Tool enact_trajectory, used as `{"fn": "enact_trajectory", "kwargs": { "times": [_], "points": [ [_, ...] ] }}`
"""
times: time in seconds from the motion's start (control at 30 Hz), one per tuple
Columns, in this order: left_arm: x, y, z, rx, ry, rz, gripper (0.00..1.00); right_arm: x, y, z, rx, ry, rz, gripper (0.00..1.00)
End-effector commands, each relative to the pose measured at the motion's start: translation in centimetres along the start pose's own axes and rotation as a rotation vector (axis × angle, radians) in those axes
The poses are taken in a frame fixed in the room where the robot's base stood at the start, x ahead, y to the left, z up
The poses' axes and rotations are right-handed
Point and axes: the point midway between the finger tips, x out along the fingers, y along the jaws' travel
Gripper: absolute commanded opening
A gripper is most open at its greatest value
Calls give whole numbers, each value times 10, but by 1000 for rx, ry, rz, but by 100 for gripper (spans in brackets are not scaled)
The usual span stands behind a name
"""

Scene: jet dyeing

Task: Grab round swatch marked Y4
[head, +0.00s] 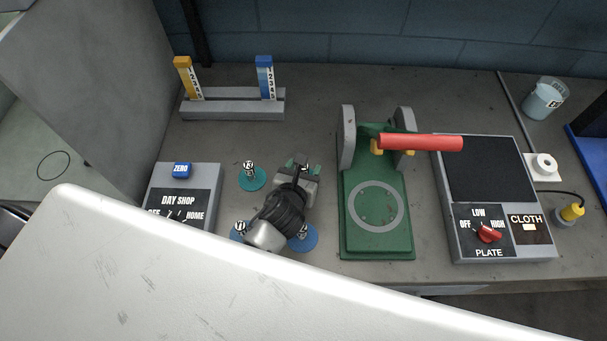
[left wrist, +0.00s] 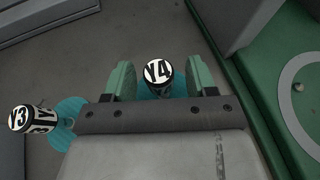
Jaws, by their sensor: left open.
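The Y4 swatch has an upright black-and-white knob marked Y4 (left wrist: 158,72) over a teal round disc, in the left wrist view. My left gripper (left wrist: 160,80) is open, with one green fingertip on each side of the knob; I cannot tell whether either touches it. In the head view my left gripper (head: 298,170) points down over the bench and mostly hides Y4. The Y3 swatch (head: 252,180), with a teal disc, lies just left of the gripper; it also shows in the left wrist view (left wrist: 68,112). My right gripper is not in view.
Two blue swatches (head: 306,241) lie partly hidden under my arm, one marked Y1 (head: 238,234). A green press (head: 376,243) with a red handle stands close right. A grey control box (head: 205,178) is left, a rack (head: 232,106) behind, a plate unit (head: 490,170) far right.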

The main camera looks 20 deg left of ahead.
Motion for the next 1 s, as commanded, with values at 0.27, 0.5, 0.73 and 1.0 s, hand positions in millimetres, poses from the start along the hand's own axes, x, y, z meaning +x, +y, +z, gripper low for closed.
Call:
{"fn": "enact_trajectory", "kwargs": {
  "times": [0.27,0.5,0.73,1.0],
  "points": [
    [0,0,0,0,0,0,17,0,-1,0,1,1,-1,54],
    [0,0,0,0,-1,0,0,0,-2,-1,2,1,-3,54],
    [-2,0,6,1,-4,0,0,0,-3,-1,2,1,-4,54],
    [-17,0,42,4,-8,-3,0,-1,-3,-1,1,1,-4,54]
  ]
}}
